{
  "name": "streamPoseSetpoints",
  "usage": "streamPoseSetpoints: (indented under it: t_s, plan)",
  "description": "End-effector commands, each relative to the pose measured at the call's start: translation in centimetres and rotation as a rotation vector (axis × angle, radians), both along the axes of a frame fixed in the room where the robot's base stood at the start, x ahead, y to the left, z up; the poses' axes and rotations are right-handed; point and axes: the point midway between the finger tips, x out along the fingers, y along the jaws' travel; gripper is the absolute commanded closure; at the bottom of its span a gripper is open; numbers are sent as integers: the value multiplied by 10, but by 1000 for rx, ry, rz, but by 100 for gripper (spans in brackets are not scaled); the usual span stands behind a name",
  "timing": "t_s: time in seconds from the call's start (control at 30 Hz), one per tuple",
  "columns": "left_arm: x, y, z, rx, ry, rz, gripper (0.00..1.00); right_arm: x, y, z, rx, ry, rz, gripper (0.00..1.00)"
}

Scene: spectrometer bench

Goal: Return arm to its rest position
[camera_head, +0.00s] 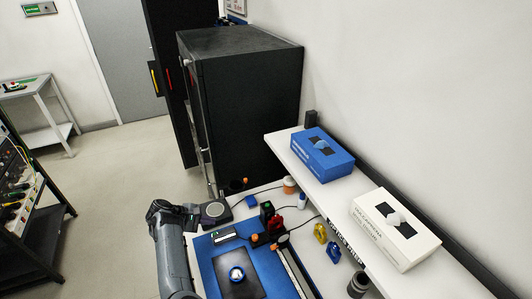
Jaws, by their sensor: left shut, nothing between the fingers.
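My left arm (172,255) comes up from the bottom edge, left of the bench. Its wrist bends right near the bench's left edge. A blue optical board (214,272) lies right of the arm. A dark plate (252,268) with a round silver-and-blue part (236,274) lies on it. My right gripper is not in view.
A white shelf (342,200) carries a blue box (322,155) and a white box (396,228). Small red, green and yellow parts crowd the bench. A black cabinet (250,95) stands behind. Open floor (115,190) lies left of the arm, with an instrument rack (25,215) farther left.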

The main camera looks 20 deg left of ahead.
Motion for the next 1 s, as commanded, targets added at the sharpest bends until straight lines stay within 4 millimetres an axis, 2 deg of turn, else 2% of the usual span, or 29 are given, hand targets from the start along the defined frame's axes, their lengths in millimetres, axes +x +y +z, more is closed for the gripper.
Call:
streamPoseSetpoints:
  t_s: [0.17, 0.3, 0.37, 0.43, 0.5, 0.57, 0.67, 0.8, 1.0]
  plan:
    - [-29, 30, -13, 125, 27, -15, 100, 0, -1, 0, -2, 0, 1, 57]
    - [-75, 70, -21, 348, 69, -82, 100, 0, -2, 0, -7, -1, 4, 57]
    - [-97, 83, -21, 468, 89, -139, 100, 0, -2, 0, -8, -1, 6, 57]
    - [-120, 92, -17, 612, 107, -227, 100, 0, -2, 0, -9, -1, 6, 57]
    - [-140, 90, -11, 746, 117, -336, 100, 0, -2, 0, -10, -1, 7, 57]
    - [-156, 81, -6, 850, 121, -441, 100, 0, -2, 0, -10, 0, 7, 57]
    - [-181, 52, 0, 997, 110, -638, 100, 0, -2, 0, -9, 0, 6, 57]
    - [-221, -12, 2, 1136, 54, -939, 100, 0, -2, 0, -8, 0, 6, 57]
    - [-283, -103, 7, 1194, -75, -1285, 100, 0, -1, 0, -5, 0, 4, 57]
